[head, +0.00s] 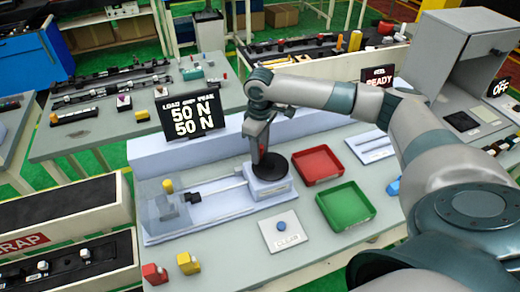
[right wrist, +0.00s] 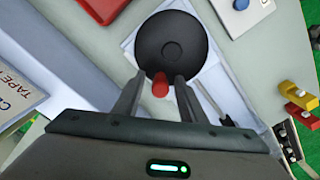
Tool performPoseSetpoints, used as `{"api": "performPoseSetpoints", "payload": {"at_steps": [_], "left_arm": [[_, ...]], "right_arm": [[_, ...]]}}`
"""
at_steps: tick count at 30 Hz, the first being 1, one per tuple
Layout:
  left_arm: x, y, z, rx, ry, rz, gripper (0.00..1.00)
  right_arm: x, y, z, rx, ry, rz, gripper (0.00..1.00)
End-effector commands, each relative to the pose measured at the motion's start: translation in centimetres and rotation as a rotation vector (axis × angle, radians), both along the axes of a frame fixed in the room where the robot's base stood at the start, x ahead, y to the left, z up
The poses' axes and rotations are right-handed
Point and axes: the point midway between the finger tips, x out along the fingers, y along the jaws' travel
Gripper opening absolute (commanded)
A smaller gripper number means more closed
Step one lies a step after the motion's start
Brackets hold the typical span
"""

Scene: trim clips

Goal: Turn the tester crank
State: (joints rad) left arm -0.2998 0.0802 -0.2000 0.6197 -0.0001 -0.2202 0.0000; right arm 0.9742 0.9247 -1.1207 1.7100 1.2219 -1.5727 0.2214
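The tester crank is a black round disc (head: 272,168) on a white block at the right end of the tester (head: 212,197). It also shows in the right wrist view (right wrist: 175,38), with a red handle (right wrist: 160,85) standing at its near edge. My right gripper (head: 259,158) points down over the disc. In the right wrist view its two fingers (right wrist: 158,92) stand apart on either side of the red handle, with a gap showing on both sides. The tester's display (head: 191,115) reads "50 N" twice. My left gripper is not in view.
A red tray (head: 318,164) and a green tray (head: 345,206) lie right of the crank. A blue button on a "CLEAR" plate (head: 281,227) is in front. A "READY" sign (head: 378,76) stands behind my right arm. Yellow and red clips (head: 188,263) sit at the front edge.

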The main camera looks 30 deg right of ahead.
Motion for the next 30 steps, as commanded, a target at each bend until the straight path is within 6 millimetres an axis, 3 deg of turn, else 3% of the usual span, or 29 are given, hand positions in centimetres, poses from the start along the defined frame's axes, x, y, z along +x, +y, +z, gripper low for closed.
{"api": "performPoseSetpoints", "payload": {"at_steps": [11, 17, 30], "left_arm": [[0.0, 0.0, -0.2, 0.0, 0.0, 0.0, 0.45], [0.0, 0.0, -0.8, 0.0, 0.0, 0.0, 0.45], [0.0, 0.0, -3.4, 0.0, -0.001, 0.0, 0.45]], "right_arm": [[0.0, 0.0, 0.2, 0.0, 0.001, 0.001, 0.37], [0.0, 0.0, 1.7, 0.001, 0.0, 0.0, 0.37], [0.1, 0.0, 9.7, 0.001, -0.004, 0.001, 0.37]]}}
